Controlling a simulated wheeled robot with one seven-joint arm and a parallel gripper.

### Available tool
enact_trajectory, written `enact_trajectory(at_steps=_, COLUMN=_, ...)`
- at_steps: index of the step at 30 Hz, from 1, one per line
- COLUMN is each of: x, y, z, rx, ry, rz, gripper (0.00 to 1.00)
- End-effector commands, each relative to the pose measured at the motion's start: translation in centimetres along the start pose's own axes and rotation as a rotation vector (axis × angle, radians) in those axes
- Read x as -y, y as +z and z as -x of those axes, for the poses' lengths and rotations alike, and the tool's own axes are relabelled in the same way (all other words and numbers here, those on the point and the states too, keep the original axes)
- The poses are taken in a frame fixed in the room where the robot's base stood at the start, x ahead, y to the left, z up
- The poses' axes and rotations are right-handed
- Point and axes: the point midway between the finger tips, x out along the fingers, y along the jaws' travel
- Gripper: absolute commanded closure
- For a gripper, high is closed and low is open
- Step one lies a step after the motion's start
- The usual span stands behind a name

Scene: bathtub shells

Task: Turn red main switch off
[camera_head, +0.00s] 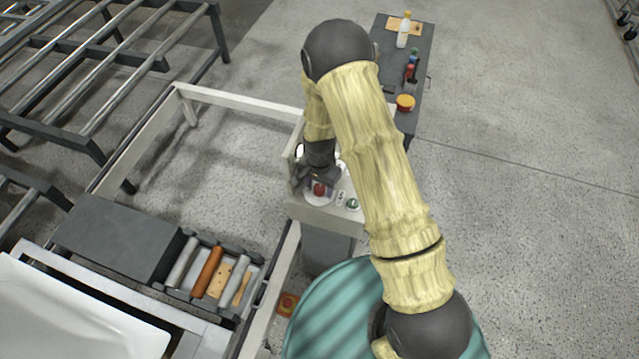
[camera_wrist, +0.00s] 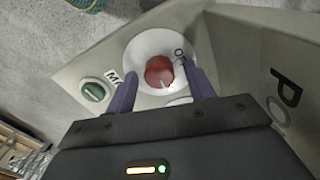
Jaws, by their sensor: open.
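The red main switch (camera_head: 319,189) is a round red knob on the sloped face of a beige control box (camera_head: 326,216). In the wrist view the red knob (camera_wrist: 159,71) sits in a round white plate (camera_wrist: 140,50), with part of the lettering beside it hidden. My gripper (camera_head: 312,185) is at the box. In the wrist view its two purple fingers (camera_wrist: 160,92) are open, one on each side of the knob's near part. The right finger looks very close to the knob; I cannot tell if it touches.
A green button (camera_head: 353,204) is on the box, right of the red switch; it also shows in the wrist view (camera_wrist: 94,91). A raised side panel (camera_wrist: 262,60) stands close to my right finger. A dark bench (camera_head: 420,75) holds bottles behind.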

Motion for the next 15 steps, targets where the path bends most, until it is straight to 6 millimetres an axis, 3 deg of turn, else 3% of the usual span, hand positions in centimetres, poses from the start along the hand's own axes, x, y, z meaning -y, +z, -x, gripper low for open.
enact_trajectory(at_steps=4, x=0.01, y=-0.01, z=0.01, rx=0.0, ry=0.0, rz=0.0, gripper=0.5)
enact_trajectory(at_steps=10, x=0.01, y=-0.01, z=0.03, rx=0.0, ry=0.0, rz=0.0, gripper=0.9)
enact_trajectory(at_steps=15, x=0.03, y=-0.02, z=0.03, rx=-0.001, ry=-0.001, rz=0.002, gripper=0.91)
